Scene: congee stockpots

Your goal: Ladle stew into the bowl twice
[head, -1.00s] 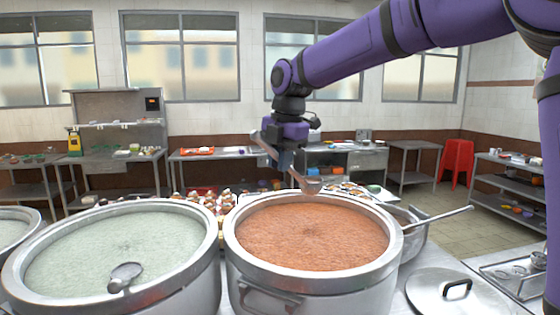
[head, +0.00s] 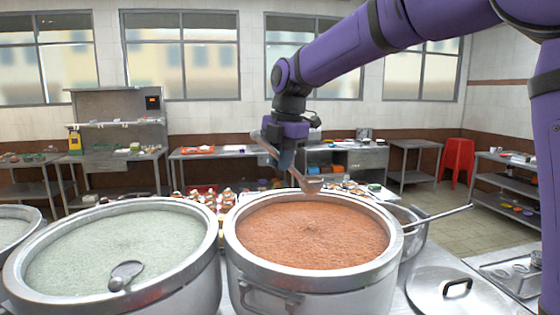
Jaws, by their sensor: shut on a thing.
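A large metal stockpot (head: 232,262) stands at the front middle, nearly full of orange-brown stew (head: 312,230). My gripper (head: 280,158) hangs above the stew pot's back rim, shut on a ladle. The ladle (head: 311,185) slants down to the right, with its scoop over the back part of the pot, above the stew surface. I cannot tell whether the scoop holds stew. A serving bowl is not clearly identifiable in this view.
A second stockpot (head: 211,275) with pale green congee and a spoon (head: 125,274) stands on the left. A metal pan (head: 418,238) with a long handle sits right of the stew pot. A lid (head: 450,298) lies front right. Small items crowd behind the pots.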

